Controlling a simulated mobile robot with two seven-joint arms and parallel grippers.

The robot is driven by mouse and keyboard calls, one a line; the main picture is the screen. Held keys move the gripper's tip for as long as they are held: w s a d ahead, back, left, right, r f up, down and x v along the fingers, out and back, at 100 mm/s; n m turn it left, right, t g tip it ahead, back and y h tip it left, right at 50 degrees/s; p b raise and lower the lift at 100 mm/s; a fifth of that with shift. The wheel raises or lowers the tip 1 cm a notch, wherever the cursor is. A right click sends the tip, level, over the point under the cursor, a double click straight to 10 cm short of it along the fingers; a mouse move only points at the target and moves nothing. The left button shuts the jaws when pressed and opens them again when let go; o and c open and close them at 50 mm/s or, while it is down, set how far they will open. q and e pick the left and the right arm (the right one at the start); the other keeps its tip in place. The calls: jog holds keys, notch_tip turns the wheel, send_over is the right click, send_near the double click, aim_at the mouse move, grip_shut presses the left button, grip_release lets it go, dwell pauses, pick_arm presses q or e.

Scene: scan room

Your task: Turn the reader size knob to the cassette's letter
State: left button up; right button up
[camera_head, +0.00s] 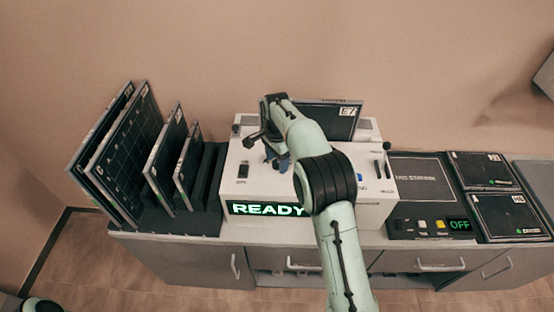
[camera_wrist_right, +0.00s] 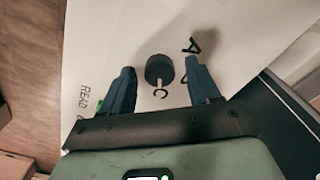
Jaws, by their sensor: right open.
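The reader (camera_head: 235,180) is a white box on the counter with a lit green READY display (camera_head: 264,209). A dark cassette (camera_head: 335,122) stands upright at its back; the small label at its upper right is too small to read surely. My right gripper (camera_head: 275,162) is low over the reader's top. In the right wrist view, the dark round size knob (camera_wrist_right: 159,69) lies between the open, dark blue fingers of the gripper (camera_wrist_right: 160,80), with a gap on each side. My arm hides the knob in the head view.
A black rack (camera_head: 205,215) with several upright panels stands left of the reader. To the right are a dark station pad (camera_head: 420,175) with an OFF display (camera_head: 459,225) and two flat panels (camera_head: 485,170). A small lever (camera_head: 387,160) rises at the reader's right end.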

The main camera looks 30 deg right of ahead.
jog(key=c, duration=1)
jog(key=shift+c, duration=0.2)
pick_arm(q)
jog(key=shift+w+r, duration=0.1)
jog(key=shift+r, duration=0.05)
pick_arm(e)
jog(key=n+p, duration=0.1)
jog(key=n, duration=0.1)
jog(key=shift+r+n, duration=0.15)
jog(key=shift+n, duration=0.25)
jog(key=n, duration=0.2)
jog(key=shift+n+p, duration=0.35)
jog(key=shift+n, duration=0.05)
jog(key=n, duration=0.2)
jog(key=shift+n, duration=0.3)
pick_arm(q)
jog(key=shift+w+r, duration=1.05)
jog(key=shift+w, duration=0.25)
pick_arm(e)
jog(key=shift+n, duration=1.6)
